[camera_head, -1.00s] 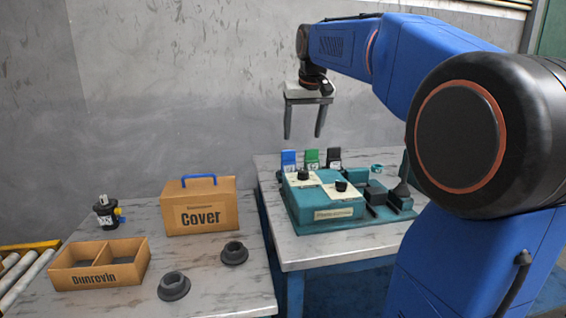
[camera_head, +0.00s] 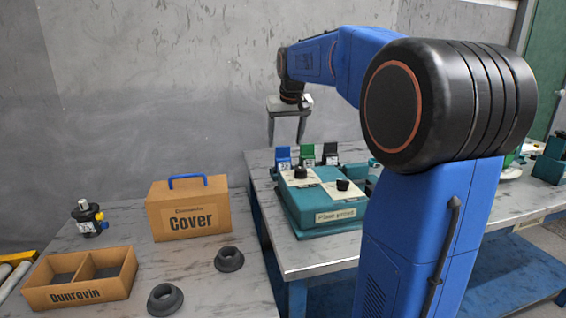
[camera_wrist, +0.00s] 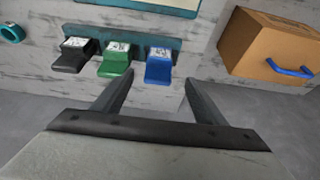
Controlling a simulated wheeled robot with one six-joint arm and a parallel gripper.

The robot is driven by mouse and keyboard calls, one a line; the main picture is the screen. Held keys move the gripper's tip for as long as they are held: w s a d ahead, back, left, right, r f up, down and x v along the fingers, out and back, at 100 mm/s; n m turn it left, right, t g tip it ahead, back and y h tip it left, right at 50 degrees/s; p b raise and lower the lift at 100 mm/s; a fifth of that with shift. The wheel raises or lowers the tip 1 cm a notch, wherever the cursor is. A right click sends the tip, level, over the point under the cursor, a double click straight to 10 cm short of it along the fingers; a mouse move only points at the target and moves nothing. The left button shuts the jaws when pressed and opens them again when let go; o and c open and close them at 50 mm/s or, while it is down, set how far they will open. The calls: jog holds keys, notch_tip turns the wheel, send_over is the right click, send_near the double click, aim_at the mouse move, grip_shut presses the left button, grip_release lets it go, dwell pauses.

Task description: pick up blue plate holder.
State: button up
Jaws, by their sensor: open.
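The blue plate holder (camera_head: 283,157) stands at the left end of a row of three holders at the back of the right table. In the wrist view the blue holder (camera_wrist: 158,65) is at the right end of the row, between the directions of the two fingers. My gripper (camera_head: 287,143) is open and empty, with its fingers pointing down. It appears above and near the blue holder in the head view. In the wrist view my gripper (camera_wrist: 158,85) has its fingers apart, one on each side of the blue holder; contact cannot be told.
The green holder (camera_head: 308,156) and black holder (camera_head: 330,154) stand close beside the blue one. A teal fixture (camera_head: 319,216) sits in front of them. A cardboard Cover box (camera_head: 188,217) and a divided Dunrevin box (camera_head: 108,287) stand on the left table.

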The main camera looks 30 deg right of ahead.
aim_at(283, 153)
jog(key=shift+w+x, duration=0.1)
jog(key=shift+x, duration=1.95)
jog(key=shift+w+x, duration=0.15)
jog(key=shift+x, duration=1.9)
jog(key=shift+d+r, duration=0.15)
jog(key=shift+d, duration=0.05)
jog(key=c, duration=1.2)
